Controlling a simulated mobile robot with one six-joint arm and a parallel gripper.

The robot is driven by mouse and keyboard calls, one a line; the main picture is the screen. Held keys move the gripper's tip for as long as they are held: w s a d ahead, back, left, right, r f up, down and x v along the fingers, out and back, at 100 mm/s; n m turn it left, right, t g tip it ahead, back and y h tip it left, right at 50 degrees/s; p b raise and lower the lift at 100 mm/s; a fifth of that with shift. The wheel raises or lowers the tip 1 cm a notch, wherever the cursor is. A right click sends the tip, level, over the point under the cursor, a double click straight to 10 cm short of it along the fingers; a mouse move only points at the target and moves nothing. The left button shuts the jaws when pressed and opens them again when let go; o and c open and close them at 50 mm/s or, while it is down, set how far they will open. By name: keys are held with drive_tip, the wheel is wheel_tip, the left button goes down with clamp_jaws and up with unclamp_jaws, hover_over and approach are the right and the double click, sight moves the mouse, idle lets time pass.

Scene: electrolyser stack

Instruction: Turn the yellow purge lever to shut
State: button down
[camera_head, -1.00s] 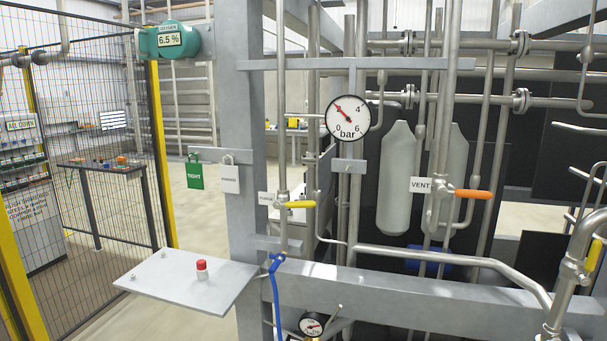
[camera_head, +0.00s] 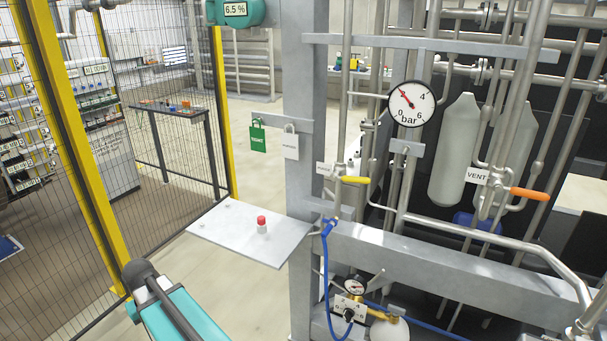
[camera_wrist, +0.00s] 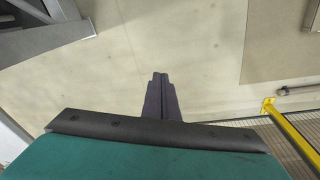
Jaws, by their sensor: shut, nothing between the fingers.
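The yellow purge lever (camera_head: 355,180) sits on a thin vertical pipe, right of a small white tag (camera_head: 324,169) at mid-height of the frame. It lies about horizontal, across its pipe, pointing right. My gripper (camera_wrist: 160,80) shows in the wrist view with its dark fingers together and empty, over bare floor. In the head view only part of my teal arm shows at the bottom left, well away from the lever. The lever is not in the wrist view.
An orange vent lever (camera_head: 529,194) is to the right. A grey shelf (camera_head: 235,235) with a red-capped vial (camera_head: 262,224) juts out left of the post. A pressure gauge (camera_head: 411,104) is above. A mesh fence with a yellow post (camera_head: 75,130) stands at left.

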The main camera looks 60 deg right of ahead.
sight(350, 179)
drive_tip(key=s+d+r+m+h, duration=0.25)
drive_tip(key=s+d+r, duration=0.25)
drive_tip(key=d+r, duration=0.95)
drive_tip(key=s+d+r+m+h, duration=0.1)
drive_tip(key=s+d+r+m, duration=0.3)
drive_tip(key=d+r, duration=1.1)
drive_tip(key=s+d+r+m, duration=0.2)
drive_tip(key=s+d+r, duration=0.3)
drive_tip(key=s+r, duration=0.2)
drive_tip(key=s+d+r+m+g+h, duration=0.1)
drive_tip(key=s+d+r+m, duration=0.1)
drive_tip(key=s+d+r, duration=0.4)
drive_tip(key=s+d+r+m+g+h, duration=0.1)
drive_tip(key=s+d+r+m, duration=0.2)
drive_tip(key=s, duration=0.9)
wheel_tip(350, 179, up, 5)
drive_tip(key=d, duration=0.2)
drive_tip(key=shift+s+d, duration=0.35)
drive_tip(key=shift+f, duration=0.2)
